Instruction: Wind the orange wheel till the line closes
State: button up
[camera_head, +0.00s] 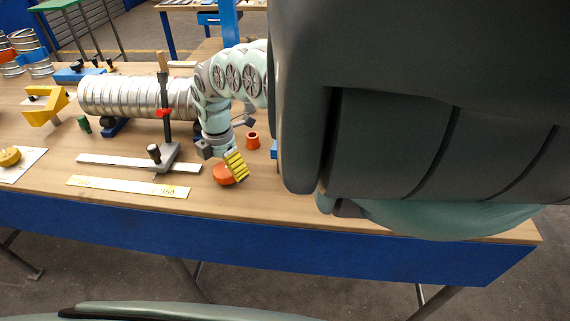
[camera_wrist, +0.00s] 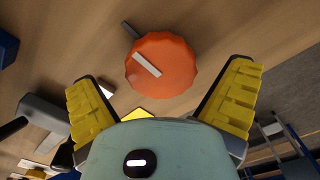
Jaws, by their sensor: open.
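The orange wheel (camera_head: 223,174) is on the wooden bench near its front edge, below my gripper. In the wrist view the orange wheel (camera_wrist: 161,74) is a scalloped disc with a pale bar mark on its face, and a grey strip shows beyond its rim. My gripper (camera_head: 236,165) is over the wheel. In the wrist view its yellow ribbed fingers (camera_wrist: 160,95) are spread wide, with the wheel ahead and between them, and no finger touches it there. In the head view my gripper hides part of the wheel. The line that the task names cannot be made out for sure.
A silver spiral duct (camera_head: 125,97) lies behind, with a dark stand (camera_head: 167,125) in front of it. A small orange-red cup (camera_head: 253,141) stands behind the wheel. A white strip (camera_head: 130,162) and a yellow ruler (camera_head: 125,187) lie to the left. My own body blocks the right side.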

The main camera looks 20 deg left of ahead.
jog(key=shift+f, duration=0.7)
jog(key=c, duration=1.1)
